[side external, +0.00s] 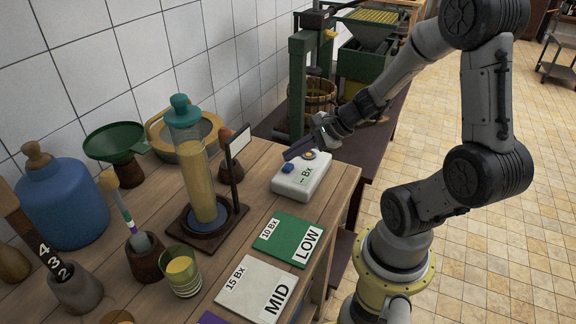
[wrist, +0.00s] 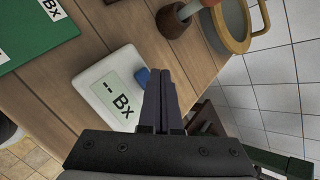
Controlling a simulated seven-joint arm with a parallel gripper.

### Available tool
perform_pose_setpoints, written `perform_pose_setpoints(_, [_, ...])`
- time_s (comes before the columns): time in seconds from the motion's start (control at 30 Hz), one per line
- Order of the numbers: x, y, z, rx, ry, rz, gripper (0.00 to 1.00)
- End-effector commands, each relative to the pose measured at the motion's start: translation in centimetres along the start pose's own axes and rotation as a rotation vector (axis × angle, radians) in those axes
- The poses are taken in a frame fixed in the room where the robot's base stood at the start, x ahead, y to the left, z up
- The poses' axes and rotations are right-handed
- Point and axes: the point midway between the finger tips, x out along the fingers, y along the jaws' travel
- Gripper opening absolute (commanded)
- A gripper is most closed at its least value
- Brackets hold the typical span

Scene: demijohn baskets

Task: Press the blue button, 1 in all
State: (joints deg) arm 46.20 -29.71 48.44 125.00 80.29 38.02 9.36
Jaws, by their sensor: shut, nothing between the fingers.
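The blue button (side external: 288,168) is a small raised block on top of a white meter (side external: 303,183) with a "-- Bx" display. The meter lies on the wooden table near its right edge. In the wrist view the blue button (wrist: 142,76) shows at the meter's edge, just left of the fingers, which partly cover it. My gripper (side external: 288,155) is shut and empty. Its dark fingers reach over the meter, with the tips just above the button and seemingly apart from it. In the wrist view my gripper (wrist: 171,45) points past the meter's far edge.
A tall yellow-filled cylinder (side external: 199,180) on a dark base and an upright sign (side external: 237,165) stand left of the meter. A green LOW card (side external: 285,238) and white MID card (side external: 255,288) lie in front. A green press (side external: 298,85) stands behind.

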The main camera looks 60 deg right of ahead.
Motion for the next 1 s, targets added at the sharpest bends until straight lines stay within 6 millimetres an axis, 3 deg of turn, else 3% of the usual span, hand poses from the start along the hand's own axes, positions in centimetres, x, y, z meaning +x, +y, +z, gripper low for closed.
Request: perform_pose_setpoints(1.0, [0.58, 0.4, -0.45, 0.0, 0.0, -0.001, 0.0])
